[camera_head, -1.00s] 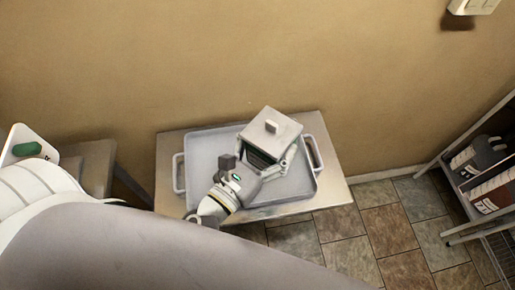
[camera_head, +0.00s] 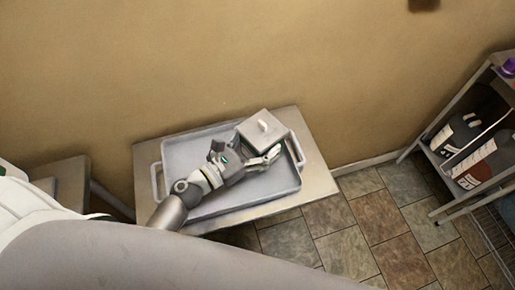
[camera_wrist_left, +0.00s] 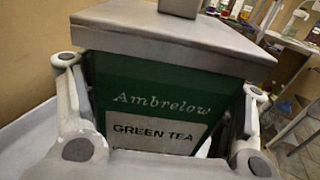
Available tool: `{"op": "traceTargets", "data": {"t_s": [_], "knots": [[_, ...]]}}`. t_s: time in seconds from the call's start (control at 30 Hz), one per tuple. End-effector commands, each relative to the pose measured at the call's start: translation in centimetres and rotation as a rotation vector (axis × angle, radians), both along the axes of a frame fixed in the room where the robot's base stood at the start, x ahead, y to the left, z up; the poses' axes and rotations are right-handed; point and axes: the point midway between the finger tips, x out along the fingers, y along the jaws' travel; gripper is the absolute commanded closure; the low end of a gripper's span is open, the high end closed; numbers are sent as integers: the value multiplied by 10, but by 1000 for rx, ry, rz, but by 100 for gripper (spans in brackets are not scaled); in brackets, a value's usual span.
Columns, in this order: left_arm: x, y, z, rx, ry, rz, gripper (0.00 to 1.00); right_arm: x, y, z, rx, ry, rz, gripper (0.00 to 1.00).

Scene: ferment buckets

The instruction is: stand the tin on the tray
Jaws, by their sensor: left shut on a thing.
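The tin (camera_head: 258,136) has a grey square lid with a knob. In the left wrist view its green side (camera_wrist_left: 150,85) shows the words "Ambrelow" and "GREEN TEA". My left gripper (camera_head: 254,158) is shut on the tin, with a finger on each side of its body. The tin looks upright over the back right part of the grey tray (camera_head: 182,158). Its base is hidden, so I cannot tell whether it touches the tray. My right gripper is not in view.
The tray lies on a small metal table (camera_head: 313,172) against a tan wall. The rest of the tray is empty. Tiled floor lies between table and rack.

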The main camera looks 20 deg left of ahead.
Motion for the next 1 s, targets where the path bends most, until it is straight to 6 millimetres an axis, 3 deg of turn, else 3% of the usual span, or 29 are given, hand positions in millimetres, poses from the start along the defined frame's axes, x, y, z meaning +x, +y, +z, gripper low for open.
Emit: {"op": "traceTargets", "data": {"t_s": [0.2,0.4,0.83,0.87,1.0], "knots": [[9,11,-16,-1,-2,2,55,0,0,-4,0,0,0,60],[8,9,-40,-2,-1,1,55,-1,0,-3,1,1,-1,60],[8,9,-48,0,-2,0,55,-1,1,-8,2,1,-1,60],[7,9,-48,1,-1,0,22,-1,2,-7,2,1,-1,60],[7,9,-47,0,0,0,4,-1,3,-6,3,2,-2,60]]}}
